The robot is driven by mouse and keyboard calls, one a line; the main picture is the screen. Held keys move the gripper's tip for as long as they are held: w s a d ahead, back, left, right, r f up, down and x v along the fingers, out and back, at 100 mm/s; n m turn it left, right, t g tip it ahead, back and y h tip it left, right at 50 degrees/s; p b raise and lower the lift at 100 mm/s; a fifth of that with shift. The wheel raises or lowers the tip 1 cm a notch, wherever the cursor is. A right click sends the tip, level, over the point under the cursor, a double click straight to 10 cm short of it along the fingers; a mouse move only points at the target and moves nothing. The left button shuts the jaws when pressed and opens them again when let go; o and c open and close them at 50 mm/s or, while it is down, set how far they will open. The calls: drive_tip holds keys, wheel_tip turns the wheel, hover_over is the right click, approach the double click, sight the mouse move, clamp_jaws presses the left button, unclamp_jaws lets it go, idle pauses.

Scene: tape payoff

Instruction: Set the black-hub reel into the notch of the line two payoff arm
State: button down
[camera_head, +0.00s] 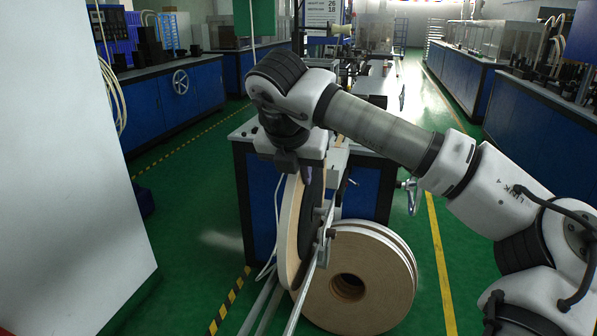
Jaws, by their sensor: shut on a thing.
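My gripper (301,163) points down at the middle of the view, shut on the top of an upright reel (290,232). This reel shows nearly edge-on, with a pale cream rim and a dark face on its right side, which fits the black-hub reel. The fingertips are partly hidden by the wrist. Metal rails with a bracket (325,246) run just right of the held reel and cross in front of its lower part; they appear to be the payoff arm. I cannot make out its notch, a line number, or whether the reel touches the arm.
Brown reels (390,300) with an open round core stand close behind and right of the rails. A blue bench (245,195) with a pale top is behind. A white panel (60,190) fills the left.

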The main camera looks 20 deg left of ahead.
sight(299, 215)
drive_tip(key=shift+f+b, duration=2.15)
drive_tip(key=shift+f, duration=0.25)
drive_tip(key=shift+f+b, duration=2.2)
drive_tip(key=shift+b, duration=0.05)
drive_tip(key=c, duration=1.3)
unclamp_jaws()
drive_tip(key=shift+f, duration=0.15)
